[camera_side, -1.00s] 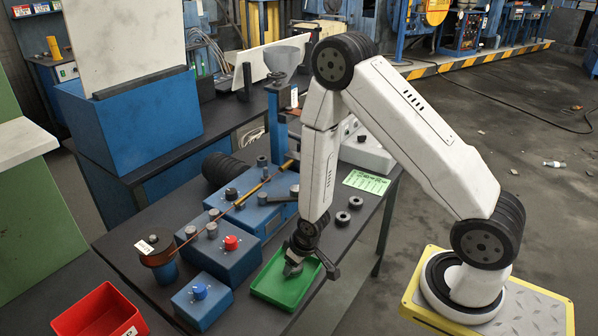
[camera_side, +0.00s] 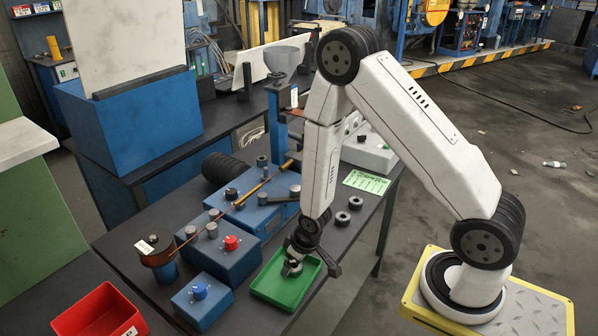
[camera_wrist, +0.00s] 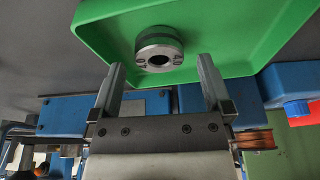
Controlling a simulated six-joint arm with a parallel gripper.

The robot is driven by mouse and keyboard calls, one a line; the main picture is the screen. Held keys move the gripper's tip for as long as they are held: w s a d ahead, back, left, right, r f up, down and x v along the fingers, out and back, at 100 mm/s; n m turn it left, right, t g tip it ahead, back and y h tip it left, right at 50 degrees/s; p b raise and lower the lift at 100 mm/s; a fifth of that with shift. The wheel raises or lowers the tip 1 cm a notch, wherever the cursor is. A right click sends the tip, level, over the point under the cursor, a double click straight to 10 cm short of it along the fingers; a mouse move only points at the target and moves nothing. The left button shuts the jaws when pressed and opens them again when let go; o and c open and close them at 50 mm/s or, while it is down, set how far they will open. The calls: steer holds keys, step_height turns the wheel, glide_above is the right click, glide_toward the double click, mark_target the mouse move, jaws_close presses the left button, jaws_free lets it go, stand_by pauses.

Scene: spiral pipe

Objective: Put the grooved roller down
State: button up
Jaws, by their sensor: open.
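The grooved roller (camera_wrist: 159,49) is a grey metal ring-shaped piece with a dark centre hole. It stands in the green tray (camera_wrist: 245,25), with its end face toward the wrist camera. My gripper (camera_wrist: 160,62) is open, with one finger on each side of the roller and visible gaps between them. In the side view, my gripper (camera_side: 308,262) is over the green tray (camera_side: 286,299), and the roller (camera_side: 291,267) shows in the tray just below and left of it, partly hidden by the gripper.
Left of the tray are a blue box with a red knob (camera_side: 230,243) and a small blue box with a blue knob (camera_side: 199,291). Two dark rings (camera_side: 343,218) lie on the table behind. A green card (camera_side: 366,182) lies further back. A red bin (camera_side: 97,316) is at front left.

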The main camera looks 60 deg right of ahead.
steer(key=v, duration=0.6)
steer(key=shift+r, duration=0.2)
stand_by(0.7)
steer(key=s+a+v, duration=0.1)
steer(key=a+v, duration=0.1)
steer(key=v, duration=1.1)
steer(key=shift+s+a+g, duration=0.15)
steer(key=shift+s+g, duration=0.05)
steer(key=shift+g, duration=0.2)
